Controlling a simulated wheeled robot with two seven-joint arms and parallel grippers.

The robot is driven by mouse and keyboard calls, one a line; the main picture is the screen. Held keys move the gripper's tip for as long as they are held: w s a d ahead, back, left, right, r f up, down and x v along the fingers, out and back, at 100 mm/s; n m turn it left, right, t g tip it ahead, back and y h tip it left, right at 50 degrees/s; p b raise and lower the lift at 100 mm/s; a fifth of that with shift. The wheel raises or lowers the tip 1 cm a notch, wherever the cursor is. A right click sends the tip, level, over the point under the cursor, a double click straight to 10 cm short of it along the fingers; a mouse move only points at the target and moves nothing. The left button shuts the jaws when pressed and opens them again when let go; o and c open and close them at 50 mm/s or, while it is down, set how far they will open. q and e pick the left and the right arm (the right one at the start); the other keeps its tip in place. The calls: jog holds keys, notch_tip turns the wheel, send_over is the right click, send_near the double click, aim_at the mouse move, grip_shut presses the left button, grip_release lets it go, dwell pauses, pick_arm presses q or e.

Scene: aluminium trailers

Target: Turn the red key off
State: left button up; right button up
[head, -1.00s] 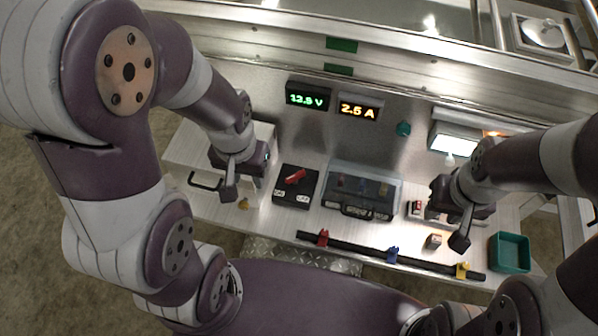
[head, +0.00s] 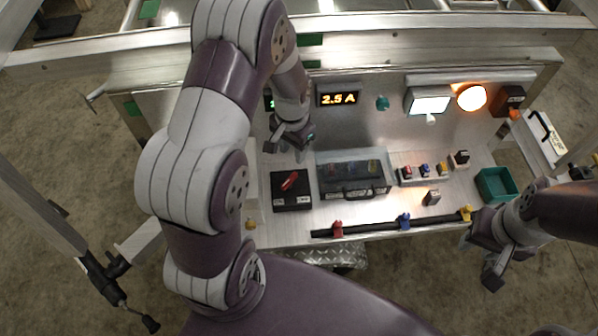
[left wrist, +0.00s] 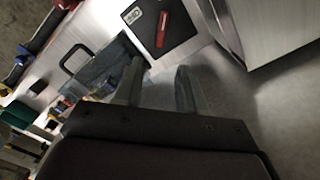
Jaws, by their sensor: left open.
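The red key (head: 290,180) sits on top of a black switch box (head: 291,203) with small pale labels along its front edge. The key lies at a slant, one end toward the upper right. It also shows in the left wrist view (left wrist: 162,29), beyond my fingertips. My left gripper (head: 287,148) is open and empty, behind the switch box near the back panel and apart from the key. In the left wrist view its two fingers (left wrist: 158,85) are spread with nothing between them. My right gripper (head: 478,262) is at the bench's front right corner; its jaw gap is unclear.
A clear-lidded case (head: 352,178) stands right of the switch box. Farther right are small coloured blocks (head: 424,172) and a green tray (head: 496,185). A dark rail (head: 370,228) with coloured clips runs along the front. An amber "2.5 A" display (head: 339,98) hangs behind.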

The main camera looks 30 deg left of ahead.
aim_at(293, 175)
pick_arm(q)
notch_tip(293, 175, down, 11)
jog(key=shift+f, duration=0.2)
jog(key=shift+a, duration=0.1)
jog(key=shift+c, duration=0.3)
grip_shut()
